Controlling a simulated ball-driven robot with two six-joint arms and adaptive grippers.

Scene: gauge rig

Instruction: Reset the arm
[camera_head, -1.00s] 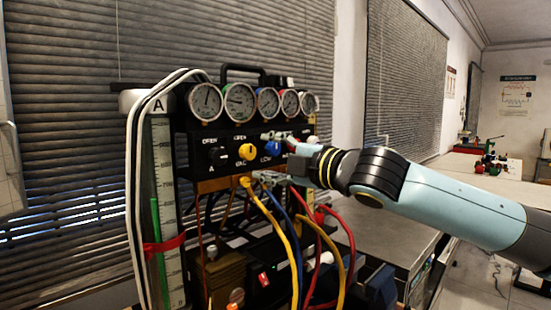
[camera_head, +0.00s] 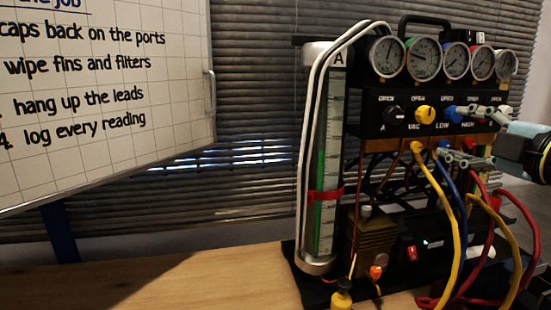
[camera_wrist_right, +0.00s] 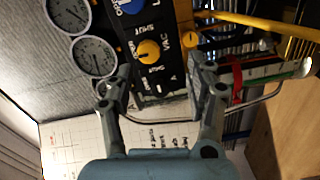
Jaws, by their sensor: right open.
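My right gripper (camera_head: 455,136) comes in from the right in the head view, in front of the gauge rig's knob panel. Its two fingers are apart, with nothing seen between them. The upper finger is by the blue knob (camera_head: 453,115); contact cannot be told. The yellow VAC knob (camera_head: 425,114) is just left of the fingertips. In the right wrist view the gripper (camera_wrist_right: 160,82) is also open, with the yellow knob (camera_wrist_right: 149,52) beyond the fingertips. My left gripper is in neither view.
Several round gauges (camera_head: 424,58) top the rig. Yellow, blue and red hoses (camera_head: 447,230) hang below the gripper. A clear tube with a red strap (camera_head: 325,193) stands left of the panel. A whiteboard (camera_head: 100,125) is at left. The wooden bench (camera_head: 190,282) is clear at left.

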